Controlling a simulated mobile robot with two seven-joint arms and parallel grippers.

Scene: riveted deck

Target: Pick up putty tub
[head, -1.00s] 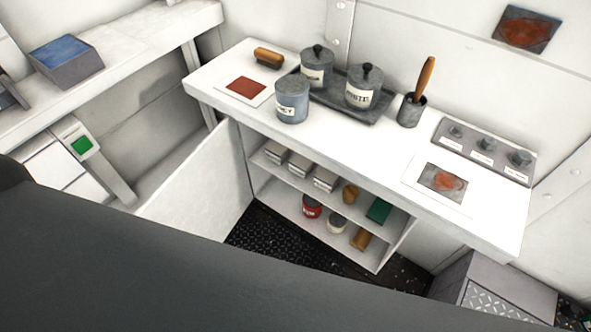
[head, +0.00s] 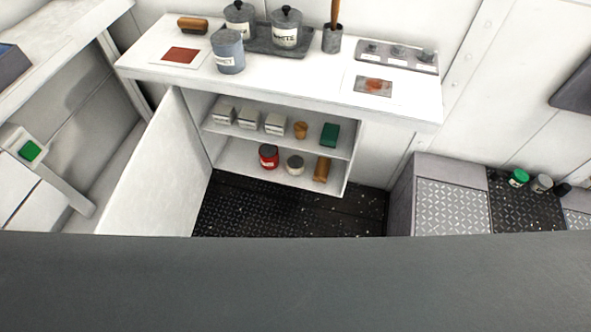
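I cannot read any label as putty, so which container is the putty tub is unclear. On the lower shelf of the open cabinet stand a red tin (head: 268,157) with a grey lid and a small pale tub (head: 295,166) with a dark grey top. On the counter stands a blue-grey canister (head: 228,54) with a partly legible label. Behind it, two lidded grey canisters, one on the left (head: 240,22) and one on the right (head: 286,29), stand on a dark tray (head: 262,47). Neither of my grippers is in view.
The white cabinet door (head: 155,175) hangs open on the left. The shelves also hold white boxes (head: 248,119), a brown cup (head: 300,130), a green block (head: 330,134) and a brown roll (head: 321,169). Several small containers (head: 518,178) stand at the right. Dark floor (head: 280,210) lies in front.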

